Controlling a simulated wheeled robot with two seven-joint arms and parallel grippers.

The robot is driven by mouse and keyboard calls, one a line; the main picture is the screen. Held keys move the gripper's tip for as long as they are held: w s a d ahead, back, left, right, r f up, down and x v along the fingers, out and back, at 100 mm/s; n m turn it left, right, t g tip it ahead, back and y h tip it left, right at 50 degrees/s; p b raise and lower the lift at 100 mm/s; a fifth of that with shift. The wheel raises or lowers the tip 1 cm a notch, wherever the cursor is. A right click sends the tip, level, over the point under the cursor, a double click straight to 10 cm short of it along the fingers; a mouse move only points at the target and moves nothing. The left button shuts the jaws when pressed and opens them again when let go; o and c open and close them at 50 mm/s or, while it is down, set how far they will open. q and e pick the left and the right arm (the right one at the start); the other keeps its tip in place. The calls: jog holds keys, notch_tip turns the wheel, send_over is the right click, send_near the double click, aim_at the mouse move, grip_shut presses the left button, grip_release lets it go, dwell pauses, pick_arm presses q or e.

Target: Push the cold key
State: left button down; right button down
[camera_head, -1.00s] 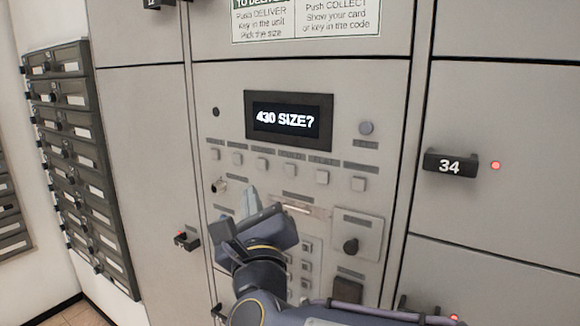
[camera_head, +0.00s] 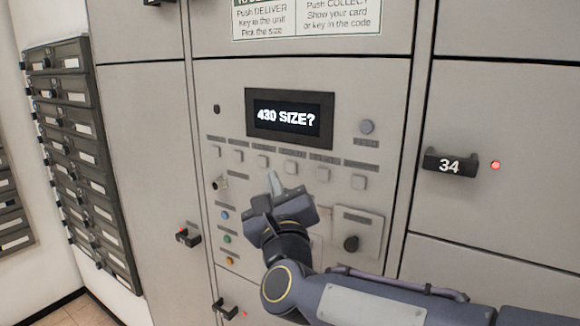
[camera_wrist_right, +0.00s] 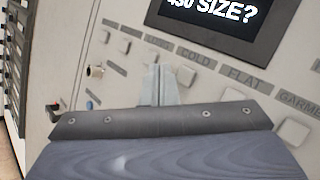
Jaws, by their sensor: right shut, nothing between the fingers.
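The control panel has a row of pale square keys with small labels above them. Contact cannot be told. My left gripper is not in view.
A display (camera_head: 289,119) above the keys reads "430 SIZE?". Locker handle 34 (camera_head: 450,164) sticks out at right. Mailboxes (camera_head: 80,150) line the left wall.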

aim_at(285, 178)
jog(key=shift+w+d+b, duration=0.45)
jog(key=shift+w, duration=0.2)
jog(key=shift+w+d+b, duration=0.4)
jog(key=shift+w, duration=0.2)
dwell(1.2)
jog(key=shift+w+d+f+b, duration=0.1)
jog(key=shift+w+d+b, duration=0.1)
jog(key=shift+b, duration=0.3)
jog(key=shift+w+d, duration=0.1)
jog(key=shift+w, duration=0.05)
